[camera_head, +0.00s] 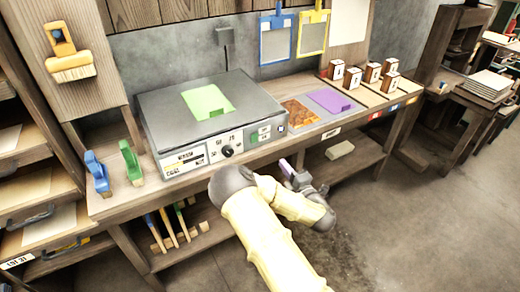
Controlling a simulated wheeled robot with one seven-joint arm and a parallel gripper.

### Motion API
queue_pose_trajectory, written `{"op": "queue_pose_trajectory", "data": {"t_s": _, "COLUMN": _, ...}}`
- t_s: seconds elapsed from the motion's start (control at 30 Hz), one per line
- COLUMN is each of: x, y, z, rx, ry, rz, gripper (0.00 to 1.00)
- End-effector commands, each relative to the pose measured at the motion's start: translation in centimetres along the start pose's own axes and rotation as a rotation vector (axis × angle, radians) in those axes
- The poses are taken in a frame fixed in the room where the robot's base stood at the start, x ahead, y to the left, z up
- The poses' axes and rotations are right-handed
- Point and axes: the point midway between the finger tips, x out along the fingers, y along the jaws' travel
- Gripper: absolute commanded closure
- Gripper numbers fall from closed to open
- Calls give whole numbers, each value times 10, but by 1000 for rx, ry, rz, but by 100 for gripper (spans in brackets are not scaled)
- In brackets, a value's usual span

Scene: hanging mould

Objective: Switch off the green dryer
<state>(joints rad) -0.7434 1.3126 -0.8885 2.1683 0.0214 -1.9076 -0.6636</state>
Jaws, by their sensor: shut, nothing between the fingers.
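A wide grey metal box (160,111) with a flat top sits on the bench; I take it for the dryer. A green sheet with a tab (207,100) lies on its top. Its front panel has a dark round dial (228,151), a pale label (186,160) at the left and a green-and-white switch area (262,134) at the right. Whether it is on cannot be told. My gripper (287,167) is shut and empty, in front of the bench edge, below and right of the switch area, apart from the box.
Green (130,161) and blue (97,172) handled tools stand left of the box. An orange-brown sheet (300,112) and a purple sheet (329,100) lie to its right. Several small blocks (352,78) stand farther right. Blue (277,40) and yellow (313,33) frames hang behind. Floor at right is open.

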Motion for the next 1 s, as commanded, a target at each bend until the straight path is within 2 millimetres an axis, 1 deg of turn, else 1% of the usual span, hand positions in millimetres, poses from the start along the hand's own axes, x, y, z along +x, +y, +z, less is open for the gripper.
{"op": "queue_pose_trajectory", "data": {"t_s": 0.03, "x": 0, "y": -6, "z": -7, "rx": -26, "ry": 37, "rz": 5, "gripper": 100}}
{"op": "queue_pose_trajectory", "data": {"t_s": 0.13, "x": 0, "y": -6, "z": -14, "rx": -45, "ry": 70, "rz": 15, "gripper": 100}}
{"op": "queue_pose_trajectory", "data": {"t_s": 0.43, "x": 1, "y": -4, "z": -14, "rx": -42, "ry": 68, "rz": 16, "gripper": 100}}
{"op": "queue_pose_trajectory", "data": {"t_s": 0.57, "x": 8, "y": -4, "z": -14, "rx": -42, "ry": 70, "rz": 18, "gripper": 100}}
{"op": "queue_pose_trajectory", "data": {"t_s": 0.67, "x": 19, "y": -3, "z": -15, "rx": -41, "ry": 71, "rz": 18, "gripper": 100}}
{"op": "queue_pose_trajectory", "data": {"t_s": 0.77, "x": 35, "y": -3, "z": -16, "rx": -42, "ry": 71, "rz": 18, "gripper": 100}}
{"op": "queue_pose_trajectory", "data": {"t_s": 1.0, "x": 77, "y": -2, "z": -20, "rx": -41, "ry": 71, "rz": 18, "gripper": 100}}
